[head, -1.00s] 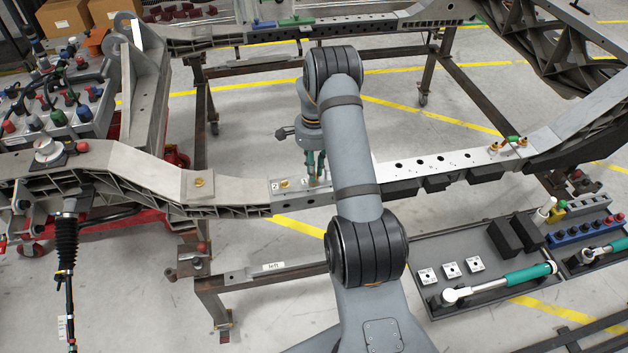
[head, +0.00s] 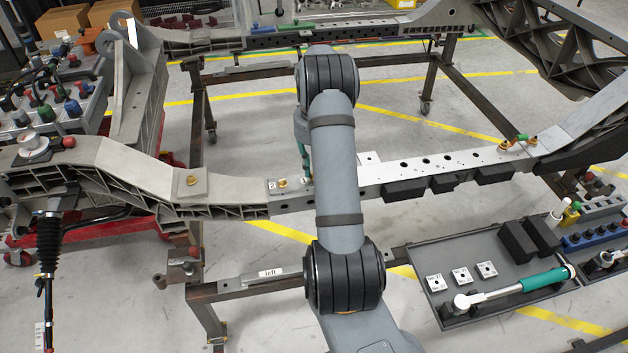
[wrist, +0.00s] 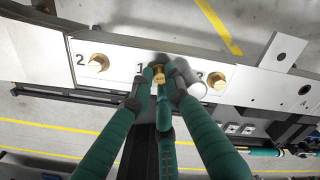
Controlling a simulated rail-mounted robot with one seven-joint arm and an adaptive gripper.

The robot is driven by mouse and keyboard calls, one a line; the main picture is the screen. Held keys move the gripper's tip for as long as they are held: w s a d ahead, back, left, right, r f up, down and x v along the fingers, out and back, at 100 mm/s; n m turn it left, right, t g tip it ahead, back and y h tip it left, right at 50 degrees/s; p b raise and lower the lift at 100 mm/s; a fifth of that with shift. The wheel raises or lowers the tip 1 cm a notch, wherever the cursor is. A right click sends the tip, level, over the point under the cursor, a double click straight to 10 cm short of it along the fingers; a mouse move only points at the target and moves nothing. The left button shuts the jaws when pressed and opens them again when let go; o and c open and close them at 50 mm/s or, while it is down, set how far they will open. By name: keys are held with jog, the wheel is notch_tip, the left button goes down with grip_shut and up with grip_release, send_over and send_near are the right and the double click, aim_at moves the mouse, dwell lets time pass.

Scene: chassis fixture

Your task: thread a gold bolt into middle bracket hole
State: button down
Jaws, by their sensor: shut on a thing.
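In the wrist view a light metal bracket plate (wrist: 118,70) lies across the picture, with marks 2 and 1 readable. One gold bolt (wrist: 98,62) stands by mark 2 at the left and another gold bolt (wrist: 217,80) stands at the right. My gripper (wrist: 161,77), with green fingers, is shut on a gold bolt (wrist: 160,79) at the middle of the plate, beside mark 1. The fingers hide the middle hole, and I cannot tell whether the bolt is in it. In the head view my arm hides most of the gripper; the left bolt (head: 282,183) shows.
The long rail (head: 440,165) runs right from the bracket. Another gold bolt (head: 191,180) stands on the rail at left. A tray (head: 455,262) with a green-handled wrench (head: 520,287) lies at front right.

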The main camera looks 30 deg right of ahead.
jog(key=m+b, duration=0.1)
jog(key=f+m+b, duration=0.1)
jog(key=shift+s+f+m, duration=0.15)
jog(key=shift+s+m, duration=0.05)
jog(key=shift+m, duration=0.1)
jog(key=m+b, duration=0.2)
jog(key=m, duration=0.2)
jog(key=m+b, duration=0.2)
jog(key=m, duration=0.2)
jog(key=shift+f, duration=0.1)
jog(key=m+b, duration=0.1)
jog(key=m, duration=0.2)
jog(key=shift+b, duration=0.35)
jog(key=shift+r+m, duration=0.3)
jog(key=shift+m, duration=0.4)
jog(key=c, duration=1.6)
grip_release()
jog(key=shift+w, duration=0.1)
jog(key=shift+r, duration=0.15)
